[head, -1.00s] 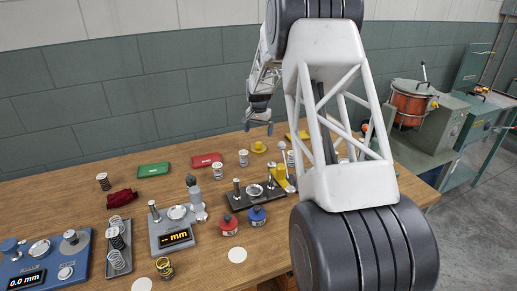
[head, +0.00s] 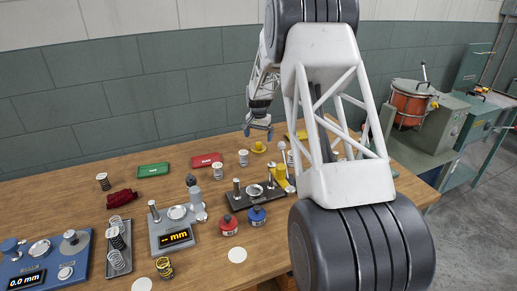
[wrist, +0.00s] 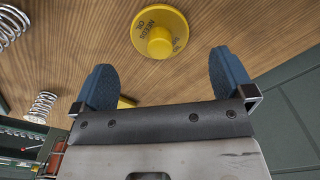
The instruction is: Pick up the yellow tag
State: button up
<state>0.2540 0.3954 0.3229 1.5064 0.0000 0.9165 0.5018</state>
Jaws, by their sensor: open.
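The yellow tag (wrist: 158,36) is a round disc with a raised knob and dark lettering that reads "NEEDS OIL". It lies flat on the wooden table at the top middle of the wrist view. In the head view the yellow tag (head: 258,148) is small, near the table's back edge. My gripper (head: 259,133) hangs above and behind it there. In the wrist view my gripper (wrist: 162,65) has its two blue fingers wide apart and empty. The tag sits beyond the fingertips, roughly centred between them, and apart from them.
A red tray (head: 207,160) and a white-capped spring (head: 243,158) stand left of the tag. A flat yellow thing (head: 298,135) lies to its right, partly hidden by my arm. A black fixture (head: 254,196) stands in front.

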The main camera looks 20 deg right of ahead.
aim_at(258, 142)
jog(key=shift+f, duration=2.65)
jog(key=c, duration=0.9)
jog(key=shift+c, duration=0.2)
jog(key=shift+r, duration=0.15)
jog(key=shift+r, duration=4.9)
